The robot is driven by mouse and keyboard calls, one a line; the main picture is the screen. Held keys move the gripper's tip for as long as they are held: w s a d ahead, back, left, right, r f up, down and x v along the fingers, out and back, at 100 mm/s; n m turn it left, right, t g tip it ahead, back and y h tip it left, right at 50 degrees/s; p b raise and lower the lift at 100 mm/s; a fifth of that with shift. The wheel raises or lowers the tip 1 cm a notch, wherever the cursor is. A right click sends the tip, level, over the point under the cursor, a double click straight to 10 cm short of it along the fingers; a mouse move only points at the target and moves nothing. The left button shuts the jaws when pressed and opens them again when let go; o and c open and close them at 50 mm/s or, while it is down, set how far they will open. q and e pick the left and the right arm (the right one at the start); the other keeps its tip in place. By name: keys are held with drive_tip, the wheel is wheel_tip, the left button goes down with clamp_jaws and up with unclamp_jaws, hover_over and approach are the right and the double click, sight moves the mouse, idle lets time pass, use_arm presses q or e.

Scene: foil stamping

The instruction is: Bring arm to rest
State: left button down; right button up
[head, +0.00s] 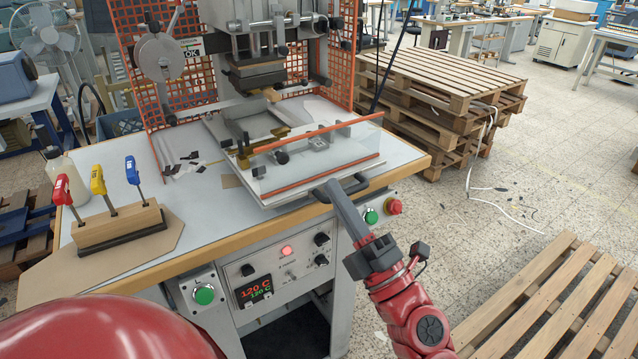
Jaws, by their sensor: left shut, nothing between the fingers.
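My left gripper (331,190) is shut and empty. I cannot tell whether the tips touch the handle. The press head (256,75) stands above the table, with a clear guard (325,150) edged in orange.
A wooden holder (118,226) with red, yellow and blue handled tools stands on the bench left. A green button (371,216) and red knob (395,206) sit close to my gripper. A control panel (280,275) is below. Pallets (430,90) stand behind right, another pallet (560,310) front right.

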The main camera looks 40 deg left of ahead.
use_arm(q)
drive_tip(key=shift+s+d, duration=0.2)
drive_tip(key=shift+d, duration=0.3)
drive_tip(key=shift+s+d, duration=0.2)
drive_tip(key=shift+d, duration=0.25)
drive_tip(key=shift+d+r, duration=0.1)
